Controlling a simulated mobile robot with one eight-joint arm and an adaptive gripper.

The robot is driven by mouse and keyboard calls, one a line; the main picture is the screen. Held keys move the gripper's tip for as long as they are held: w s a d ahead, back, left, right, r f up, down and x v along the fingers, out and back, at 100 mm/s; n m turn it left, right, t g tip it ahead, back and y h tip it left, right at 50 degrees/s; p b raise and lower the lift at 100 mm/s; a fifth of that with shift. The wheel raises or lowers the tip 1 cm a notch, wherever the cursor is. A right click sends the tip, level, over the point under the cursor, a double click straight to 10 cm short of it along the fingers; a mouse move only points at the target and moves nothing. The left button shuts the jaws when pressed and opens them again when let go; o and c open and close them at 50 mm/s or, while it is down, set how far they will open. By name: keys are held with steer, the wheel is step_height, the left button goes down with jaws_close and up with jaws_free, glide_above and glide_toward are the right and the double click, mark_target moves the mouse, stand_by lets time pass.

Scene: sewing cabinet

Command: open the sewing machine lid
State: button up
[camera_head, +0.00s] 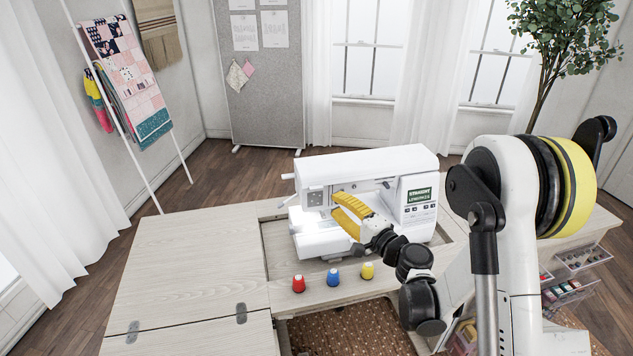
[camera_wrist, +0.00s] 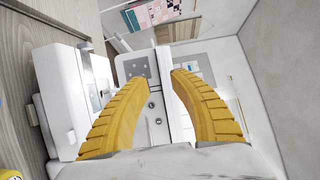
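The white sewing machine (camera_head: 350,172) stands upright in the recess of a pale wooden cabinet. Its top lid (camera_head: 375,160) looks shut in the head view. My gripper (camera_head: 337,204) with yellow ribbed fingers is in front of the machine, below its top arm and near the lit needle area. In the wrist view my gripper (camera_wrist: 158,80) has its fingers spread apart, with nothing held between them. The sewing machine (camera_wrist: 72,95) shows sideways there, behind and left of the fingers. I cannot tell whether a finger touches the machine.
The cabinet top at left is clear. Small drawers (camera_head: 568,290) with spools stand open at right. A quilt rack (camera_head: 130,75) and grey board (camera_head: 262,100) are behind.

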mark_target(317, 189)
steer(key=b+x, duration=0.2)
steer(key=x, duration=0.5)
steer(key=shift+w+a+f, duration=0.1)
steer(key=shift+w+a, duration=0.45)
steer(key=shift+w, duration=0.15)
steer(key=shift+c, duration=0.4)
jaws_close()
